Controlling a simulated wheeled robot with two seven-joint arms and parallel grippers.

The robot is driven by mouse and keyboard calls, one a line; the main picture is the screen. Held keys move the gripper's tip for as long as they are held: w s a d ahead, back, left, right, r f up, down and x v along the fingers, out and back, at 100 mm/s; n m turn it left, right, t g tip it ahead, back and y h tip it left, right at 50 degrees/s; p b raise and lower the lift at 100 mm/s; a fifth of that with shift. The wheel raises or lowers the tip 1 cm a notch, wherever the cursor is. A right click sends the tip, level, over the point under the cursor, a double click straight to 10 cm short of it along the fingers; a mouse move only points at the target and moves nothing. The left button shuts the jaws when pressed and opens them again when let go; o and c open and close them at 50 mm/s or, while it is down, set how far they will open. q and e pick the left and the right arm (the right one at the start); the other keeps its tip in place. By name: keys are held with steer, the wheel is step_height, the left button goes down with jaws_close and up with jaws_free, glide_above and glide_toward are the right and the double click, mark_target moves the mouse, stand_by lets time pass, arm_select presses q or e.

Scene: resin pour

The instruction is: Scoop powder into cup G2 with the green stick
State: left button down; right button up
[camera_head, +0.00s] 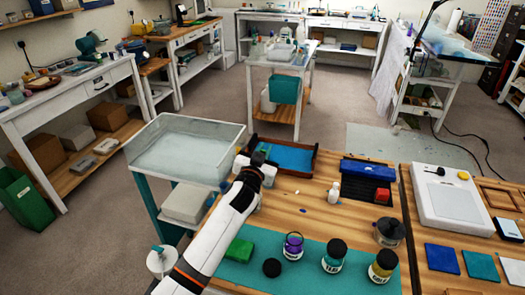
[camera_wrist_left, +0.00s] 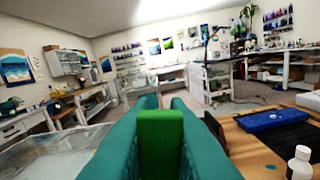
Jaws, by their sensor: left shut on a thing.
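My left gripper (camera_head: 258,163) reaches over the near edge of the wooden tray. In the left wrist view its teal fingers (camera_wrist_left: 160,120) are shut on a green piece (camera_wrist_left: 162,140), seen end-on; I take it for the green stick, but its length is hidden. On the teal mat stand a purple-ringed jar (camera_head: 293,246), apparently without a lid, a teal jar (camera_head: 334,256) and a gold jar (camera_head: 382,266), both with black lids. A loose black lid (camera_head: 272,268) lies nearby. I cannot make out cup G2 or any loose powder. My right gripper is not in view.
A wooden tray (camera_head: 307,172) with a blue inside is at the table's back. A white bottle (camera_head: 333,190), a blue case (camera_head: 368,171), a dark pot (camera_head: 389,232) and a green block (camera_head: 239,250) stand around. The table's middle is mostly clear.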

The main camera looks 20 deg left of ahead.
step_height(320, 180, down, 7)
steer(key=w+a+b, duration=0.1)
steer(key=b, duration=0.5)
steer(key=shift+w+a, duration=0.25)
stand_by(0.7)
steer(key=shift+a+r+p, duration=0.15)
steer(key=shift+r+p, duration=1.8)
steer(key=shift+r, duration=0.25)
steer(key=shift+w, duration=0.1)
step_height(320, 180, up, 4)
steer(key=p, duration=0.4)
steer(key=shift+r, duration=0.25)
